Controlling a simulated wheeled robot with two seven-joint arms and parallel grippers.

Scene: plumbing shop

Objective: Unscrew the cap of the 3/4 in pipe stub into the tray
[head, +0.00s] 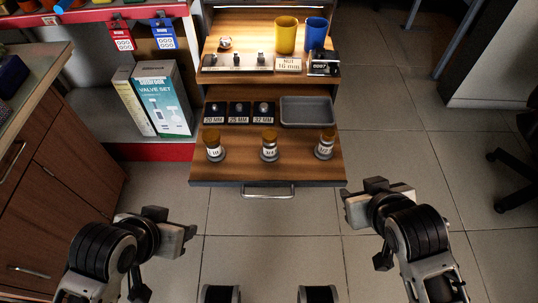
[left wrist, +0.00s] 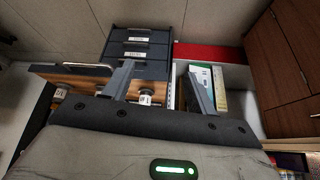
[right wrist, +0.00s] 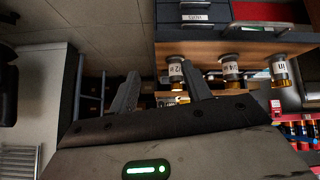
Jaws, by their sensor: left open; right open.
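The 3/4 in pipe stub (head: 269,146) stands upright in the middle of a row of three on the pulled-out wooden drawer board. Its brown cap (head: 269,135) sits on top. It also shows in the right wrist view (right wrist: 231,72). The empty grey tray (head: 307,111) lies behind the row, at the right. My left gripper (head: 188,232) is open and empty, low in front of the drawer at the left. My right gripper (head: 347,207) is open and empty, in front of the drawer's right corner. Neither touches a stub.
Similar capped stubs stand left (head: 214,146) and right (head: 325,145) of the middle one. Several dark labelled blocks (head: 239,112) sit behind them. A shelf above holds yellow (head: 285,35) and blue (head: 316,34) cups. A wooden cabinet (head: 60,150) stands left. The floor in front is clear.

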